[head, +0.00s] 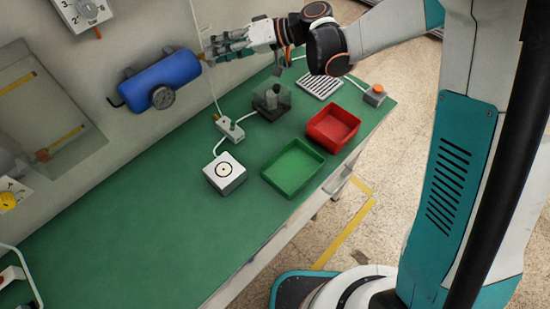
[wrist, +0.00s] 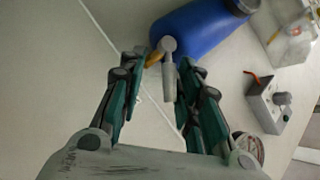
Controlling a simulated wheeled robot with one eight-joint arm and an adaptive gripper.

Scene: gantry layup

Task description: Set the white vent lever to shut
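The blue tank (head: 165,78) is mounted on the wall above the bench and also shows in the wrist view (wrist: 205,32). In the wrist view a pale grey-white lever (wrist: 168,82) with a round head stands off the tank's near end, beside a small brass-yellow part (wrist: 154,60). I take it to be the vent lever. My gripper (wrist: 162,62) is open, with one finger on each side of the lever and gaps visible between. In the head view my gripper (head: 213,48) is at the tank's right end and hides the lever there.
Below is the green bench (head: 120,235) with a green tray (head: 293,167), a red tray (head: 333,126), a white box with a round dial (head: 225,173) and a clear-covered device (head: 271,98). A gauge (head: 163,97) hangs under the tank. A thin white cord runs down the wall near my gripper.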

